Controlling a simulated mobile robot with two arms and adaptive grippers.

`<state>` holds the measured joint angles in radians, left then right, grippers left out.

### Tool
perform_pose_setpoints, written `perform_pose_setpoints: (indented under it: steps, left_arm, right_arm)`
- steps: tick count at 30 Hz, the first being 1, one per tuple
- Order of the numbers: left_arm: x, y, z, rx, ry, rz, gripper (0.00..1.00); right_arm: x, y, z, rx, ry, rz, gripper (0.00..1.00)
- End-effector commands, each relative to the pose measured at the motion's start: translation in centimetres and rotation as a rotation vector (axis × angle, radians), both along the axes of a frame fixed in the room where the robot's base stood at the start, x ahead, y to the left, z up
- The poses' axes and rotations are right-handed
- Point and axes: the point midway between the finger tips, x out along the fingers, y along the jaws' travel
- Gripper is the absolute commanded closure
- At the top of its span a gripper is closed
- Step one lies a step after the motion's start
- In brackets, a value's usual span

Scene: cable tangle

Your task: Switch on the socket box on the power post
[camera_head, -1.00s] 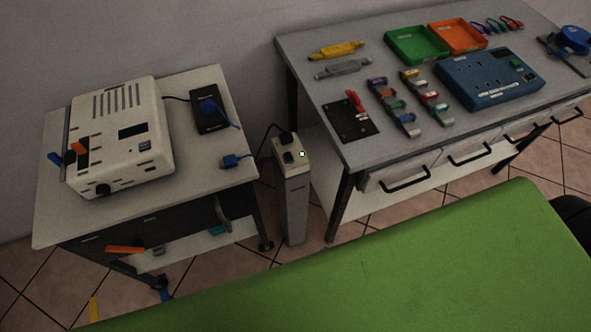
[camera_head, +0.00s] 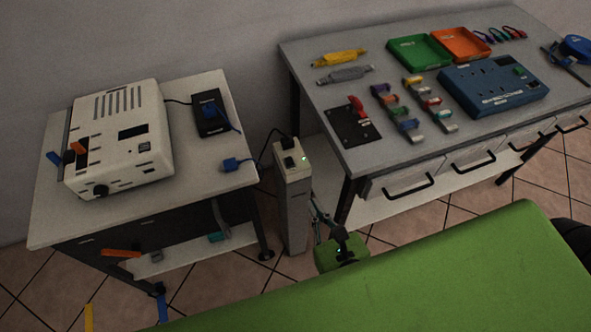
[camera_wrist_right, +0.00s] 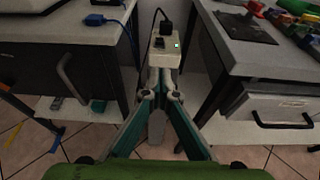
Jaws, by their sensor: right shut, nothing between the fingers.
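The power post (camera_head: 293,215) stands on the floor between the two tables. Its white socket box (camera_head: 293,174) on top has a black plug (camera_head: 287,142), a dark switch (camera_head: 289,162) and a small lit green light (camera_head: 303,158). The box (camera_wrist_right: 161,60) and the green light (camera_wrist_right: 177,44) also show in the right wrist view. My right gripper (camera_head: 316,203) is low and just right of the post, below the box top. In the right wrist view its shut, empty fingers (camera_wrist_right: 159,78) point at the post. Contact cannot be told. My left gripper is not in view.
The left table (camera_head: 215,170) holds a white device and a black adapter. The grey workbench (camera_head: 300,55) on the right holds trays, clips and a blue panel. Its leg (camera_head: 347,198) and the left table's leg leave a narrow gap. A green surface (camera_head: 430,260) fills the foreground.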

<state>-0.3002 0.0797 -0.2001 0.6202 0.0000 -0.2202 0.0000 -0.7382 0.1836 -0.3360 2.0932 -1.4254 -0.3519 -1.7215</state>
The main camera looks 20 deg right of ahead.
Motion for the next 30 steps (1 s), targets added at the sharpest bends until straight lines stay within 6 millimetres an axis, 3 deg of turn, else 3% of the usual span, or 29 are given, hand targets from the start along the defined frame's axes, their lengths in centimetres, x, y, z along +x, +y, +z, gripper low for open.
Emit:
perform_pose_setpoints:
  steps: [8, 19, 22, 30]
  left_arm:
    - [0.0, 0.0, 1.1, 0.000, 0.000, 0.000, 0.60]
    - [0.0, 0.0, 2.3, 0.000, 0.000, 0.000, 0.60]
    - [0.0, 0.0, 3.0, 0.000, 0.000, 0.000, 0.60]
    - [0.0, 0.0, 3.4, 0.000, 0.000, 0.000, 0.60]
  right_arm:
    - [2.7, 0.1, -0.4, 0.001, -0.003, -0.001, 1.00]
    - [10.0, 0.4, -2.8, 0.001, -0.002, 0.000, 1.00]
    - [11.5, 0.4, -2.6, 0.004, -0.002, -0.002, 1.00]
    - [13.5, 0.4, -2.9, 0.002, 0.001, -0.001, 1.00]
